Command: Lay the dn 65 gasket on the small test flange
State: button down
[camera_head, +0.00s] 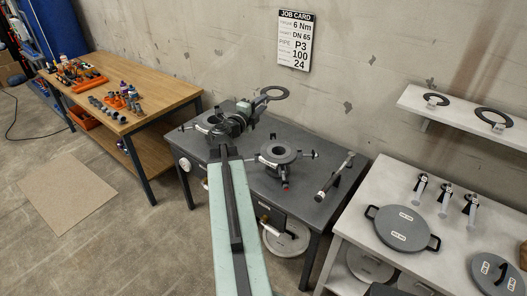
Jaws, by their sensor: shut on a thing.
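My gripper (258,101) is shut on a dark flat ring, the gasket (275,93), by its near left side. The gasket is in the air above the back of the dark grey bench; no size mark on it is readable. Two round flange fixtures stand on that bench. The left flange (207,122) is partly hidden by my arm. The right flange (279,152) is open to view, with its bore showing and nothing lying on it. I cannot tell for sure which of the two is the small test flange.
A torque wrench (335,175) lies on the dark bench (325,205) at right. Two more ring gaskets (437,100) rest on the wall shelf (470,119). A light bench (350,222) with lids stands right, a wooden bench (140,75) left.

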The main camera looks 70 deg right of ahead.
notch_tip(320, 180, down, 29)
jog(key=d+m+g+b, duration=0.1)
jog(key=d+g+b, duration=0.1)
jog(key=b, duration=2.4)
jog(key=shift+d+f+m+g+y+b, duration=0.2)
jog(key=shift+m+g+y+b, duration=0.1)
jog(key=shift+m+g+y, duration=0.15)
jog(key=shift+f+b, duration=1.05)
jog(key=shift+b, duration=0.15)
jog(key=c, duration=0.5)
grip_release()
jog(key=shift+r, duration=0.1)
jog(key=shift+r+p, duration=0.65)
jog(key=shift+p, duration=0.1)
